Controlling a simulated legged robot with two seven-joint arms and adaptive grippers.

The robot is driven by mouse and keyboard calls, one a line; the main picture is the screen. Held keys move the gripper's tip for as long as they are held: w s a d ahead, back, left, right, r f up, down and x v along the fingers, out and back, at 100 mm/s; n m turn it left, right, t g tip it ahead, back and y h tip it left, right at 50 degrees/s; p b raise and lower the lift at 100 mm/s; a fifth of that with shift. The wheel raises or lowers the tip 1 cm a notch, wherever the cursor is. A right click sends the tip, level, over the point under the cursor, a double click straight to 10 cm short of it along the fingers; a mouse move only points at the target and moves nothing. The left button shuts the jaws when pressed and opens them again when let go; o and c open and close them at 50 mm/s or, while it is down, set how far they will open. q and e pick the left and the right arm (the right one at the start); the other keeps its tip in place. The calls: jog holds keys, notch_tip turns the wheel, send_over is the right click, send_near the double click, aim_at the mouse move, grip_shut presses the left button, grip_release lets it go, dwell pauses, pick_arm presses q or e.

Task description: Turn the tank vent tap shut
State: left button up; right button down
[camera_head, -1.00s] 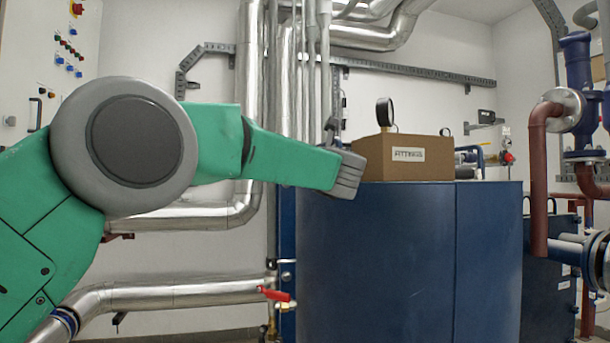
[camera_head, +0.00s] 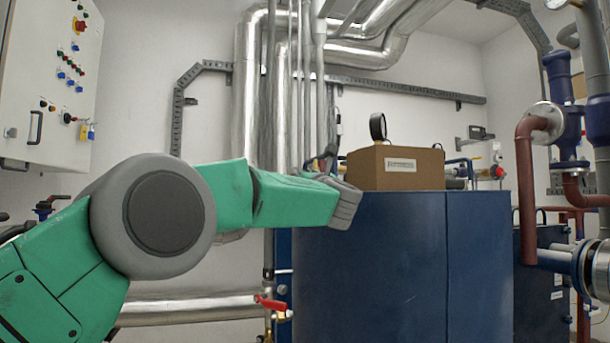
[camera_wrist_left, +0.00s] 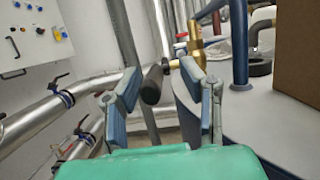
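In the left wrist view, a brass tap body (camera_wrist_left: 196,42) stands at the tank's edge. A dark cylindrical grip (camera_wrist_left: 152,85) lies in front of it, apparently its handle. My left gripper (camera_wrist_left: 160,77) is open, with a blue-padded finger on each side of the dark grip; I cannot tell whether either touches it. In the head view, my left gripper (camera_head: 328,156) is mostly hidden behind my wrist, above the left edge of the blue tank (camera_head: 375,260). The tap is hidden there. My right gripper is not in view.
A cardboard box (camera_head: 395,168) stands on the tank top, with a round gauge (camera_head: 378,127) behind it. Silver pipes (camera_head: 247,90) rise behind my arm. A red-handled valve (camera_head: 270,302) sits low beside the tank. A control cabinet (camera_head: 50,80) is at the left.

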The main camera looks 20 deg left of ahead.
pick_arm(q)
jog(key=shift+s+r, duration=0.2)
jog(key=shift+r, duration=0.2)
jog(key=v, duration=1.2)
jog(key=shift+w+f, duration=0.2)
jog(key=shift+f, duration=0.05)
